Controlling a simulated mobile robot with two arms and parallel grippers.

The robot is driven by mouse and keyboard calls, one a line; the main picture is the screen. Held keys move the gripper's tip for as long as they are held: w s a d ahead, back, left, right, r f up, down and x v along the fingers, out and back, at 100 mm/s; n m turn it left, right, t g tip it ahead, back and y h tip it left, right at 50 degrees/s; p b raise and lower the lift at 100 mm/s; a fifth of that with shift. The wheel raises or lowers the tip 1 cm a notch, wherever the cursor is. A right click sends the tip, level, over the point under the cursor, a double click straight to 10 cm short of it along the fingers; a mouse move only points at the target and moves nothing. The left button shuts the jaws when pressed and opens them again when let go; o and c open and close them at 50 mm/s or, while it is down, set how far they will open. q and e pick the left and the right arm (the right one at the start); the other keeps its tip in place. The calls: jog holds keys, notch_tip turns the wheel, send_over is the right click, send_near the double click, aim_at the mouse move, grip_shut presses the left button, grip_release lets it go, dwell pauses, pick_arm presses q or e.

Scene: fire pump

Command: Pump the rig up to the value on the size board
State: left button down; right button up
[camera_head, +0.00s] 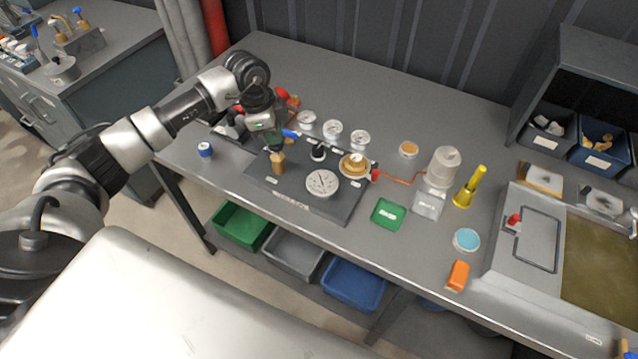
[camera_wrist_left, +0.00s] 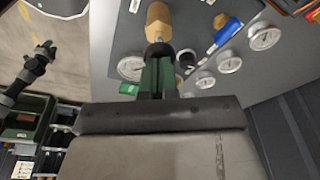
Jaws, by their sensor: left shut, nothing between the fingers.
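The dark rig panel (camera_head: 262,188) lies on the grey bench. It carries a large white dial (camera_head: 322,184), whose reading is too small to tell, and a tan knob-like handle (camera_head: 277,163). My left gripper (camera_head: 275,148) is shut and empty, its fingertips pointing down right at the top of the tan handle. In the left wrist view, the green fingers (camera_wrist_left: 158,74) end beside the tan handle (camera_wrist_left: 158,22); I cannot tell if they touch. A blue lever (camera_head: 290,134) is just right of the gripper. No board with a readable value shows. A black-and-green arm end (camera_wrist_left: 42,55), probably my right gripper, is small.
Several small gauges (camera_head: 332,130) stand behind the rig. A blue-banded cup (camera_head: 205,150) is at left.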

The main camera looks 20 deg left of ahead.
pick_arm(q)
jog(key=shift+s+f+b, duration=0.1)
jog(key=shift+f+b, duration=0.5)
jog(key=shift+f, duration=0.65)
jog(key=shift+r+p, duration=1.55)
jog(key=shift+r, duration=0.2)
